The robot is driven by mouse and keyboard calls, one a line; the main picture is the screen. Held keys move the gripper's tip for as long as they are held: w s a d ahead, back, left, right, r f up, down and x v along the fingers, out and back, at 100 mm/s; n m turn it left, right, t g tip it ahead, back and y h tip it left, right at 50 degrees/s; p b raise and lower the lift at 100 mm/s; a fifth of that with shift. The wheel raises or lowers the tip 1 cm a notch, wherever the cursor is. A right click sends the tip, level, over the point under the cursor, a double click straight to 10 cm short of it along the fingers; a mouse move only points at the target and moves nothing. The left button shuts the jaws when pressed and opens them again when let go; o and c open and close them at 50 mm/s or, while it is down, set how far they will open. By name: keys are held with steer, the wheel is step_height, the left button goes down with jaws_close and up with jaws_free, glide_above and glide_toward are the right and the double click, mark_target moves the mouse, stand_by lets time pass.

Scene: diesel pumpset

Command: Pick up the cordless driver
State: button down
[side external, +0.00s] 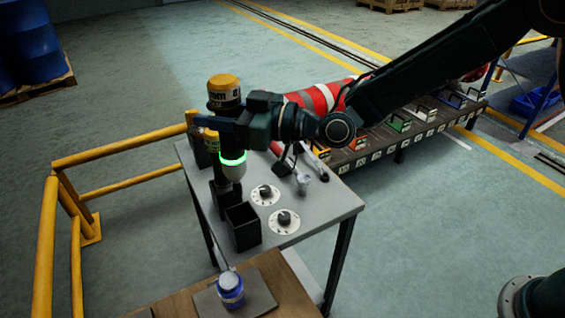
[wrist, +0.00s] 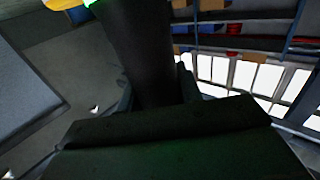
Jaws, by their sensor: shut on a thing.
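The cordless driver (side external: 223,90) appears as an upright tool with a yellow-and-black top, a dark body and a green glowing ring (side external: 232,160) above a pale lower end. My gripper (side external: 232,127) is shut around its dark middle and holds it upright over the grey table. In the wrist view, the dark body (wrist: 145,50) runs between my fingers, with a green glow and some yellow at the top edge. The gripper hides part of the body. Whether its lower end is clear of the black holder (side external: 221,197) is hard to tell.
Another yellow-topped item (side external: 210,138) stands behind the driver. A black open box (side external: 243,228) and two white dials (side external: 265,194) (side external: 284,221) sit on the grey table (side external: 335,200). A blue jar (side external: 230,290) stands nearby. Yellow rails (side external: 120,150) run left; a striped drum (side external: 320,97) lies behind.

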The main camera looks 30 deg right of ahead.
mark_target(214, 91)
steer(key=shift+r, duration=2.15)
